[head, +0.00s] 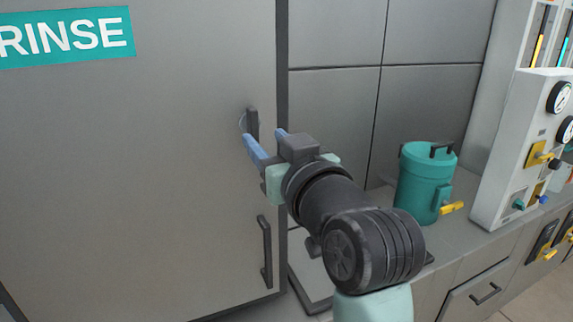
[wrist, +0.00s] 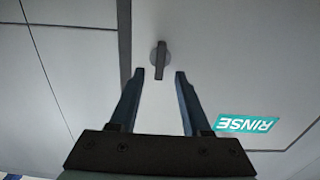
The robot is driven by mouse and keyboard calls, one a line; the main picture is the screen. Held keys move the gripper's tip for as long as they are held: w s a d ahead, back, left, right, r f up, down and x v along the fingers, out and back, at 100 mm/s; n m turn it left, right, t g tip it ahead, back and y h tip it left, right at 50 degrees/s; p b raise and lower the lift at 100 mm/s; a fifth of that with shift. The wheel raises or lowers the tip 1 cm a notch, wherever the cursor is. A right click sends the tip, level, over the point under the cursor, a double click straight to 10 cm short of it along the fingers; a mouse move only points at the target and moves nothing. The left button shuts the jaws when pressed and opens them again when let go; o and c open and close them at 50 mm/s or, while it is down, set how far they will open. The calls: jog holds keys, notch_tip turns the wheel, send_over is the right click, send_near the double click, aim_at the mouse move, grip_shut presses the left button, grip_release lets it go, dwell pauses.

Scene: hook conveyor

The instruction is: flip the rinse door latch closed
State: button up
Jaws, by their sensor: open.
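The rinse door (head: 160,170) is a large grey panel with a teal RINSE sign (head: 65,37); it looks shut in its dark frame. The latch (head: 252,122) is a small dark lever near the door's right edge, standing roughly upright. In the wrist view the latch (wrist: 160,60) has a round base and lies along the picture's vertical. My gripper (head: 262,134) is open, its blue fingers pointing at the door beside the latch. In the wrist view my gripper (wrist: 160,75) has its fingertips on either side of the latch's line. I cannot tell whether they touch it.
A dark vertical door handle (head: 266,252) sits below the latch. To the right, a teal canister (head: 423,185) stands on the grey counter, next to a panel with gauges and yellow valves (head: 530,150). Grey wall panels (head: 335,100) lie behind my arm.

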jog(key=b+v, duration=0.1)
jog(key=v, duration=0.6)
jog(key=shift+s, duration=0.2)
jog(key=shift+r, duration=0.15)
jog(key=s+a+r+m+t+h+p, duration=0.2)
jog(key=s+r+t, duration=0.3)
jog(key=r, duration=0.6)
jog(key=s+a+r+m+t+h+p, duration=0.1)
jog(key=s+r+t, duration=0.4)
jog(key=r, duration=0.6)
jog(key=s+a+h+p, duration=0.1)
jog(key=h+p, duration=0.1)
jog(key=shift+s+r+m+h, duration=0.3)
jog(key=shift+s+r+m, duration=0.05)
jog(key=shift+r+m, duration=0.05)
jog(key=shift+f, duration=0.1)
